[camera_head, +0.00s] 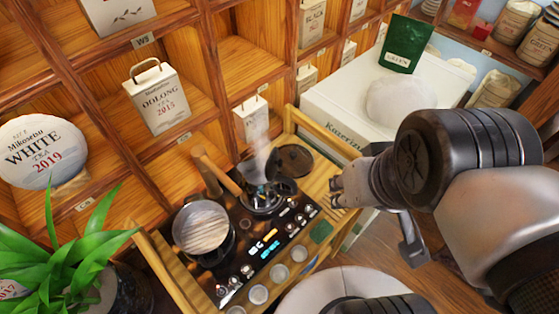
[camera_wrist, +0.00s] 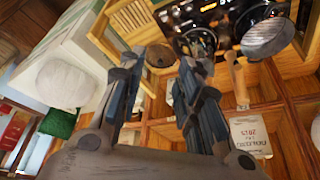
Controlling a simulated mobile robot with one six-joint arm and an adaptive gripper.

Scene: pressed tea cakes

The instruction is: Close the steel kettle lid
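A kettle (camera_head: 262,192) stands on the black hob panel, with pale steam rising over it. It also shows in the wrist view (camera_wrist: 198,42), partly behind a finger. A dark round disc (camera_head: 295,160), which looks like a lid, is just right of the kettle; I cannot tell whether it is hinged to it. The disc is beside my left finger in the wrist view (camera_wrist: 160,54). A round steel-rimmed vessel (camera_head: 202,228) stands left of the kettle. My gripper (camera_head: 337,190) is open and empty, right of the disc and apart from it.
The black panel (camera_head: 238,262) has lit controls and small round cups along its front. A wooden rail (camera_head: 315,128) edges the tray. A white box (camera_head: 335,95) bears a pale round cake and a green pouch (camera_head: 405,42). A plant (camera_head: 65,250) stands front left; shelves rise behind.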

